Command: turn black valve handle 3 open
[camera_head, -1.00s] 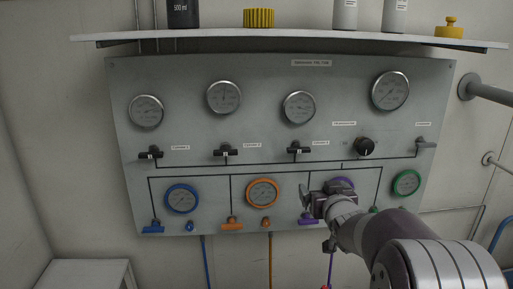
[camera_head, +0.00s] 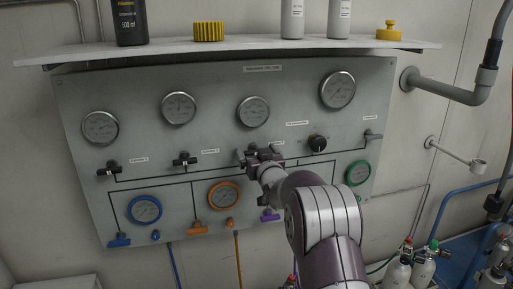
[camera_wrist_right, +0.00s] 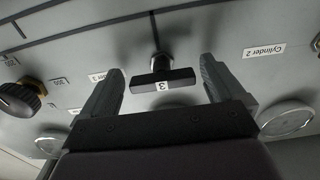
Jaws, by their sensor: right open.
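Black valve handle 3 (camera_wrist_right: 180,78) is a black bar on a round stem, with a white "3" label. In the right wrist view it lies crosswise between the fingers of my open right gripper (camera_wrist_right: 160,74), with a gap on each side. In the head view my right gripper (camera_head: 260,155) is in front of the panel (camera_head: 225,70) at the third valve and hides most of the handle. Two similar black valve handles, the first (camera_head: 108,168) and the second (camera_head: 185,160), sit crosswise to the left. My left gripper is not in view.
A black knob (camera_head: 317,143) is right of my gripper; it also shows in the wrist view (camera_wrist_right: 22,98). Gauges surround the valves. A shelf (camera_head: 230,50) with bottles juts out above. My right arm covers the panel's lower right. Cylinders (camera_head: 424,265) stand at lower right.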

